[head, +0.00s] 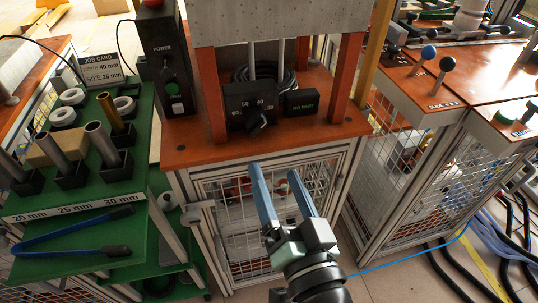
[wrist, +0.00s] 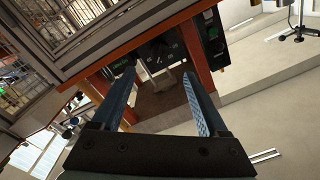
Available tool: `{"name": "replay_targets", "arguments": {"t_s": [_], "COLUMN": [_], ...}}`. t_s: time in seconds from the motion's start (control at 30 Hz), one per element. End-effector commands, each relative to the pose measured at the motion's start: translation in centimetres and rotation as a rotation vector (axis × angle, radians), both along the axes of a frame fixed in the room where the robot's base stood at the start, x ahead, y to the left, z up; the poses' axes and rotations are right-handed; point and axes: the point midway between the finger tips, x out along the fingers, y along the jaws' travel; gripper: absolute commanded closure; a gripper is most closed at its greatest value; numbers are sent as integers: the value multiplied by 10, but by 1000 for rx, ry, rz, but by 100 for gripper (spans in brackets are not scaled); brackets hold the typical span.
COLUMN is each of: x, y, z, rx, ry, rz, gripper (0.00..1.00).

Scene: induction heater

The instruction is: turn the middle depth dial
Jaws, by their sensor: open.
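The depth dial (head: 257,122) is a black knob with a pointer on a black box with white numbers, in the middle of the orange-topped machine. In the wrist view the dial's dark box (wrist: 158,50) shows beyond the fingers, tilted and dim. My gripper (head: 280,178) has two long blue fingers, spread apart with nothing between them. It is in front of the machine, below and nearer than the dial, and apart from it. In the wrist view my gripper (wrist: 158,76) also shows open.
A "NO PART" display (head: 301,103) sits right of the dial. Orange posts (head: 211,95) flank the dial area. A black power box (head: 164,60) stands at left. A green rack (head: 75,205) with tubes, rings and blue tongs is further left. A job card (head: 101,68) reads 40 mm and 25 mm.

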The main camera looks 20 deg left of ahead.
Motion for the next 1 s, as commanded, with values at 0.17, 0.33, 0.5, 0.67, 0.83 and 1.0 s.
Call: {"name": "replay_targets", "arguments": {"t_s": [0.17,0.33,0.5,0.67,0.83,1.0], "x": [-13,-16,-15,-13,-6,-1], "y": [-10,-12,-11,-10,-7,-3], "z": [-1,0,0,11,32,48], "rx": [0,0,0,-28,-132,-268], "ry": [1,0,0,5,25,45], "rz": [-2,0,-1,-3,-6,0], "gripper": [23,23,22,22,22,22]}}
